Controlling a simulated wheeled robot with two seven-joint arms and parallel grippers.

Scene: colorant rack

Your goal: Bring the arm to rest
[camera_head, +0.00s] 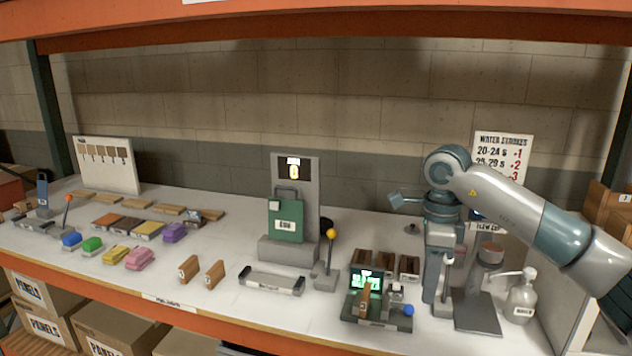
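My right arm comes in from the right edge, bends at a teal joint above the shelf and drops toward the bench. Its gripper (436,280) points down near the white-knobbed lever (448,264), behind and to the right of the small device with a green lit screen (366,281). The fingertips are small and overlap the things around them, so I cannot tell whether they are open, shut or touching anything. My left gripper is not in view.
A green canister (286,217) stands in a grey dispenser, with a yellow-knobbed lever (330,250) beside it. A pump bottle (521,297) stands below my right forearm. Colored blocks (140,258) and wooden samples (149,230) lie left.

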